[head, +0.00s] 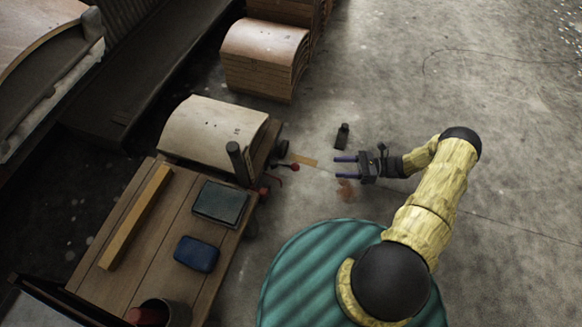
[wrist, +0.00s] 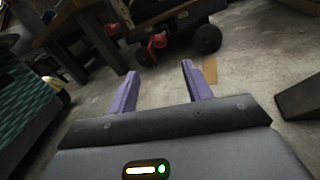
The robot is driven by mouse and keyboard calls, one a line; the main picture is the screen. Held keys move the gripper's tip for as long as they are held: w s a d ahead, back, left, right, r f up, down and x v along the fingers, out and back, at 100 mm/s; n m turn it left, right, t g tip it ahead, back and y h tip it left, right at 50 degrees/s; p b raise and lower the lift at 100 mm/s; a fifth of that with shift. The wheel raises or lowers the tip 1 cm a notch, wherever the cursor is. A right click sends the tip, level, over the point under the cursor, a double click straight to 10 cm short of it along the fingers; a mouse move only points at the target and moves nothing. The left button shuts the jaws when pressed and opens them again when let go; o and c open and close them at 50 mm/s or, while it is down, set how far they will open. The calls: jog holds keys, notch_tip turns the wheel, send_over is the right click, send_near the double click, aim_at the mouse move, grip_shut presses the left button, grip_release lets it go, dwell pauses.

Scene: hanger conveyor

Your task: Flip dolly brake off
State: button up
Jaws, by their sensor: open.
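The dolly (wrist: 180,18) stands low on the floor beside the wooden bench, with dark wheels (wrist: 207,39). In the head view its near side shows under a curved wooden panel, with a dark wheel (head: 282,147). A small red-ended lever (head: 294,167) juts out from that side towards my gripper. Red parts (wrist: 157,41) also show by the wheels in the wrist view. Which way the brake is set, I cannot tell. My gripper (head: 337,168) is open and empty, its purple fingers pointing left at the lever, with a gap between. The fingers (wrist: 159,70) also show in the wrist view.
A wooden bench (head: 140,245) at lower left carries a dark tray, a blue case and a yellow bar. A small black object (head: 342,136) stands on the floor near my gripper. Stacked curved panels (head: 262,60) are further back. The floor on the right is open.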

aim_at(293, 167)
jog(key=shift+a, duration=0.1)
jog(key=a+p, duration=0.5)
jog(key=a, duration=1.2)
jog(key=shift+w+a, duration=0.15)
jog(key=shift+a, duration=0.05)
grip_shut()
